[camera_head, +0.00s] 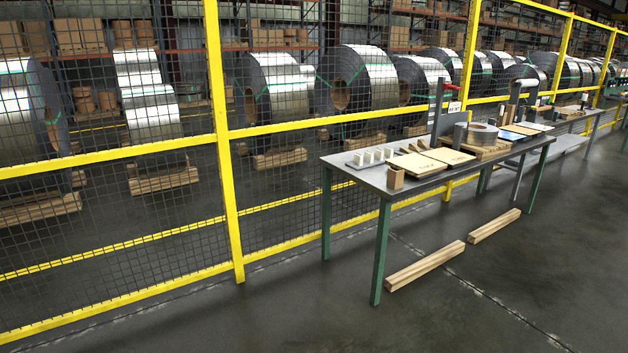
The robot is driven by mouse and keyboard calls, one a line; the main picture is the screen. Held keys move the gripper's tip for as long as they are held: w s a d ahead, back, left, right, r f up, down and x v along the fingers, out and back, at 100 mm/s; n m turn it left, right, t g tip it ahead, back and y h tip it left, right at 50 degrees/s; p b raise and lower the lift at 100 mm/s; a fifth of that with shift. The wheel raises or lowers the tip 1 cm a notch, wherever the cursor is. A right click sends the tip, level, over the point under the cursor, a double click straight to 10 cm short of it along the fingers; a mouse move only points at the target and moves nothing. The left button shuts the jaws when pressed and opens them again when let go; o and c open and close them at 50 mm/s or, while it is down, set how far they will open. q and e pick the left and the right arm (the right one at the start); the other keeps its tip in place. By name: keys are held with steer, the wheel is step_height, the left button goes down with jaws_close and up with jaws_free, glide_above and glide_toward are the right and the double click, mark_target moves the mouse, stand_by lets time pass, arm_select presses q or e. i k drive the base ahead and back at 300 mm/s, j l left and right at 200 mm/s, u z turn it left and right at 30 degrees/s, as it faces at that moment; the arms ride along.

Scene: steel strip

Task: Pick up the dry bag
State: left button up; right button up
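A long grey table (372,180) with green legs stands in front of the yellow fence, right of centre. I cannot tell at this distance which thing, if any, is the dry bag. Neither of my grippers is in view.
A small brown open box (396,178) stands at the table's front edge. A steel strip coil (476,133) lies on wood farther along. Two timber beams (425,266) (494,226) lie on the floor. A yellow mesh fence (226,170) separates large coils behind. The foreground floor is clear.

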mark_target(389, 152)
steer(key=i+j+z, duration=0.15)
steer(key=i+z, duration=0.25)
steer(key=i, duration=0.25)
steer(key=i+j+z, duration=0.45)
steer(key=i, duration=0.2)
steer(key=i+j+z, duration=0.4)
steer(key=i+j, duration=0.05)
steer(key=i, duration=0.1)
